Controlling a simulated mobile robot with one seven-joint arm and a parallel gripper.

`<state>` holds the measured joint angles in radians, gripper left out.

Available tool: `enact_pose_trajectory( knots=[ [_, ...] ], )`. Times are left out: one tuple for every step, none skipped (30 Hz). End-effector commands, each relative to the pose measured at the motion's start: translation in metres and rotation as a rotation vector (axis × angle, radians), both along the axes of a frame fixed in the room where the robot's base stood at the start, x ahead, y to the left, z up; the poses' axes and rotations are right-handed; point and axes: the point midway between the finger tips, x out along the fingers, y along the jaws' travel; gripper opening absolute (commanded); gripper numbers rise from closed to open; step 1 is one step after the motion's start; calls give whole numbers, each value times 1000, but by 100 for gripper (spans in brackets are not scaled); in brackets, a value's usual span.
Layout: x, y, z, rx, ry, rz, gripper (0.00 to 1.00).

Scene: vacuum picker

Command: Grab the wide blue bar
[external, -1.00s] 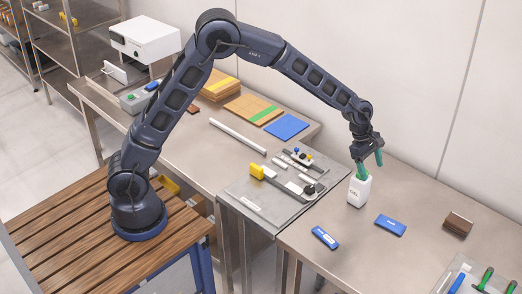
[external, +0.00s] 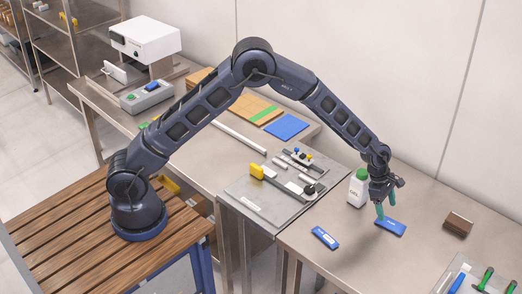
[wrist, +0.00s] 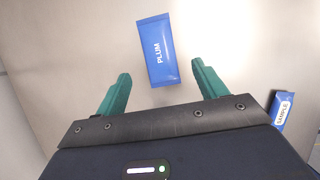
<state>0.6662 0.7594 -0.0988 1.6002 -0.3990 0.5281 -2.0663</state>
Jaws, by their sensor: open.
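The wider blue bar, marked PLUM (wrist: 160,40), lies flat in the upper middle of the wrist view. It also lies on the right table in the external view (external: 393,228). A second blue bar with a white SAMPLE label (wrist: 283,110) is at the right edge of the wrist view and appears to be the left blue bar in the external view (external: 325,238). My gripper (external: 386,207) is open and empty, its green fingers pointing down close above the PLUM bar. In the wrist view the bar lies within the span between the fingertips (wrist: 161,70); contact cannot be told.
A white bottle with a green cap (external: 358,188) stands just left of my gripper. A brown block (external: 458,224) lies to the right. A tray with green- and blue-handled tools (external: 478,281) is at the front right. The table between them is clear.

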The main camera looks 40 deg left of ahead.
Motion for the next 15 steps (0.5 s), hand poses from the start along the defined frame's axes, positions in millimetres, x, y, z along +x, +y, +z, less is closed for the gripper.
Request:
enact_pose_trajectory(
  knots=[
    [0, -1, -3, 0, 0, 0, 71],
    [0, -1, -5, 1, 1, 0, 71],
    [0, -2, -9, 1, 1, 0, 71],
    [0, -3, -12, 1, 2, -1, 71],
    [0, -4, -16, 1, 3, 0, 71],
    [0, -5, -22, 1, 3, 0, 71],
    [1, -6, -26, 1, 3, 1, 71],
    [1, -7, -30, 0, 3, 1, 71],
    [2, -10, -35, 1, 2, 1, 71],
    [2, -11, -39, 1, 2, 0, 71],
    [2, -13, -41, 1, 1, 1, 71],
    [2, -14, -44, 1, 1, 0, 71],
    [2, -15, -46, 0, 1, 0, 71],
    [2, -15, -47, 0, 1, 0, 71],
    [2, -16, -47, 0, 1, 0, 71]
  ],
)
